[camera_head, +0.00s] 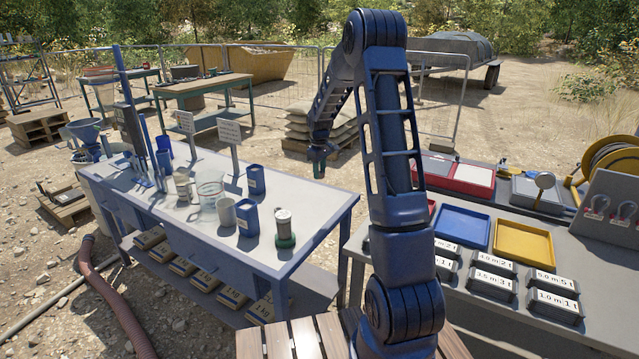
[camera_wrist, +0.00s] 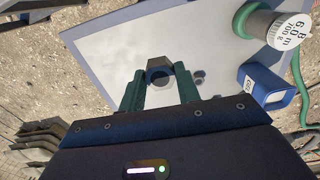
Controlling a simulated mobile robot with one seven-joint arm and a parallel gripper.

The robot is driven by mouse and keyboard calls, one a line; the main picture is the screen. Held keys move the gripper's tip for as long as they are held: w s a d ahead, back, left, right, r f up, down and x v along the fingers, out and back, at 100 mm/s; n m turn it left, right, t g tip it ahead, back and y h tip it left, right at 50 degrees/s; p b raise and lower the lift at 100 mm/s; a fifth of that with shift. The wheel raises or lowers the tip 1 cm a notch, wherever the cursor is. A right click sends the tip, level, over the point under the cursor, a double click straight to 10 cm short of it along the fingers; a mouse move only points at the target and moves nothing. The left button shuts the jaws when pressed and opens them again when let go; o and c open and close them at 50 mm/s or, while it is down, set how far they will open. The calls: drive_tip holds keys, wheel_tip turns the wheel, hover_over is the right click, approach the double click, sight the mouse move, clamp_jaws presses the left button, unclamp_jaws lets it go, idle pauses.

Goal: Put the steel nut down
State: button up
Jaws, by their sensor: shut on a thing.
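The steel nut (camera_wrist: 158,64) is a grey-brown hexagonal ring with a round hole. In the wrist view it sits between the green fingertips of my gripper (camera_wrist: 160,76), which is shut on it. It is held above the pale table top (camera_wrist: 110,60), and a shadow falls to its right. In the head view my gripper (camera_head: 319,163) hangs beyond the right back edge of the white-topped table (camera_head: 290,190); the nut is too small to make out there.
A grey cylinder with a green base (camera_wrist: 275,28) and a blue container (camera_wrist: 268,88) stand to the right in the wrist view. In the head view, a beaker (camera_head: 210,188) and mugs stand further left. A side bench holds blue and yellow trays (camera_head: 522,243) and labelled blocks.

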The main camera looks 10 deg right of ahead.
drive_tip(key=shift+r, duration=0.65)
drive_tip(key=s+d+m, duration=0.3)
drive_tip(key=s+d, duration=0.1)
drive_tip(key=d, duration=1)
drive_tip(key=s+d+m, duration=0.3)
drive_tip(key=d, duration=1.1)
drive_tip(key=s+d+m, duration=0.3)
drive_tip(key=s+d, duration=0.1)
drive_tip(key=d, duration=0.9)
drive_tip(key=m, duration=0.9)
hover_over(516, 249)
wheel_tip(516, 249, down, 19)
drive_tip(key=shift+d+f, duration=0.1)
drive_tip(key=shift+f, duration=0.05)
drive_tip(key=shift+f, duration=0.1)
drive_tip(key=o, duration=0.6)
drive_tip(key=shift+c, duration=0.2)
drive_tip(key=o, duration=0.4)
